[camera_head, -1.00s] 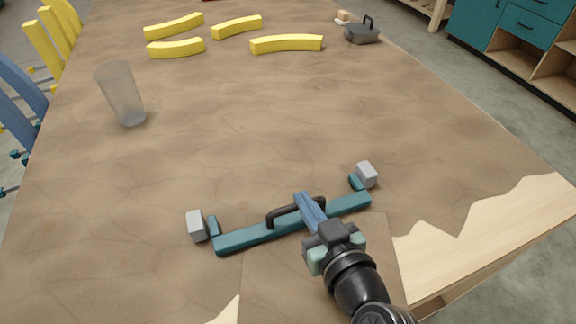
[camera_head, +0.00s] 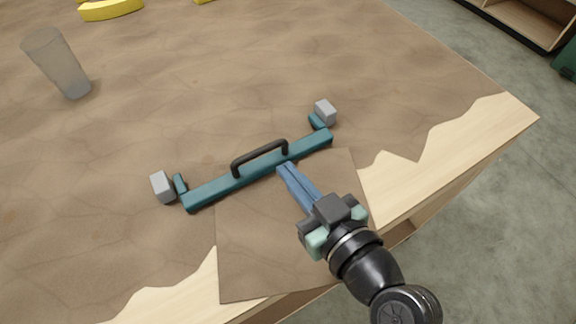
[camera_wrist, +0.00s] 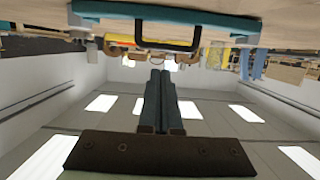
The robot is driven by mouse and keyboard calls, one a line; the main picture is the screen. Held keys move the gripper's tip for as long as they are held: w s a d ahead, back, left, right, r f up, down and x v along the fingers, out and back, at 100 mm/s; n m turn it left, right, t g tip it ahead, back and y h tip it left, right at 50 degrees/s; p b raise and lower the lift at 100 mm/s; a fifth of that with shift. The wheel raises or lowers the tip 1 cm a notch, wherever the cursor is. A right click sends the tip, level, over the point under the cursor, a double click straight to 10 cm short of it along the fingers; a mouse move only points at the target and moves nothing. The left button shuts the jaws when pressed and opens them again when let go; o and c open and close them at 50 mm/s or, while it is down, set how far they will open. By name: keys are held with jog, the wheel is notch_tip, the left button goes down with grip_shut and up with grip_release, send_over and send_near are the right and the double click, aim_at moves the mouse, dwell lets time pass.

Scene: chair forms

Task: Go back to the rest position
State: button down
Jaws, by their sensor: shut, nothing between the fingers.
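My gripper (camera_head: 285,168) is shut with nothing between its blue fingers. In the head view its fingertips are just on the near side of a teal bar (camera_head: 217,185) with a black handle (camera_head: 259,155). I cannot tell from the head view how high the fingers are. In the wrist view the shut fingers (camera_wrist: 160,80) point toward the bar (camera_wrist: 168,13) and handle (camera_wrist: 151,44), with a visible gap between them. The bar lies on the brown-covered table (camera_head: 170,110), with a grey block (camera_head: 162,187) near its left end and another grey block (camera_head: 325,112) near its right end.
A translucent cup (camera_head: 58,62) stands at the upper left. A yellow curved piece (camera_head: 110,9) lies at the far edge of view. Bare pale wood (camera_head: 440,150) shows along the near right table edge. The table between cup and bar is clear.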

dwell(0.4)
jog(key=w+d+r+m+t+h+p, duration=0.1)
jog(key=w+r+t+h+p, duration=0.2)
jog(key=r, duration=1.1)
jog(key=w+r+m+t+h+p, duration=0.15)
jog(key=w+r+t, duration=0.3)
jog(key=r, duration=0.95)
jog(key=s+r+m+t+h+p, duration=0.2)
jog(key=s+r+t, duration=0.1)
jog(key=r, duration=0.9)
jog(key=s+r+m+t+h+p, duration=0.2)
jog(key=s+r+t, duration=0.2)
jog(key=r, duration=0.8)
jog(key=shift+s+r, duration=0.2)
jog(key=shift+s, duration=0.3)
